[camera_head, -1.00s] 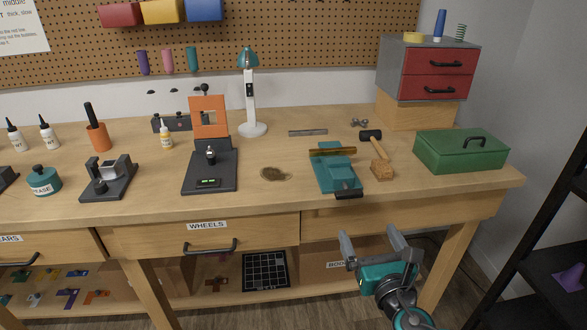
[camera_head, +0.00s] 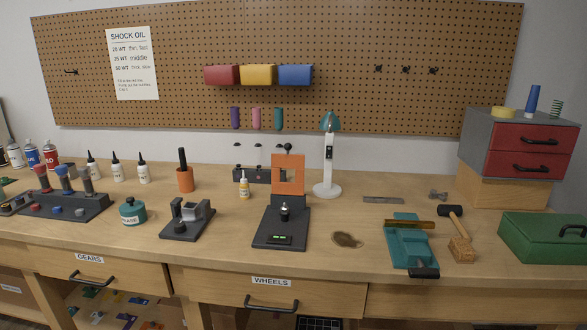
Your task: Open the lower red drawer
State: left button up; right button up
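The lower red drawer (camera_head: 525,166) is in a small grey cabinet at the right of the camera_head view. It is shut, with a black bar handle (camera_head: 531,169) across its front. The upper red drawer (camera_head: 535,138) above it is shut too. The grey cabinet (camera_head: 478,137) stands on a wooden block (camera_head: 487,188) at the back right of the workbench. Neither of my grippers shows in this view now.
A green box (camera_head: 540,243) with a black handle sits in front of the cabinet. A mallet (camera_head: 457,235) and a teal vise (camera_head: 409,245) lie left of it.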

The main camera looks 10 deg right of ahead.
aim_at(501, 164)
jog(key=z, duration=1.55)
jog(key=i+l+u, duration=0.25)
jog(key=k+j, duration=0.1)
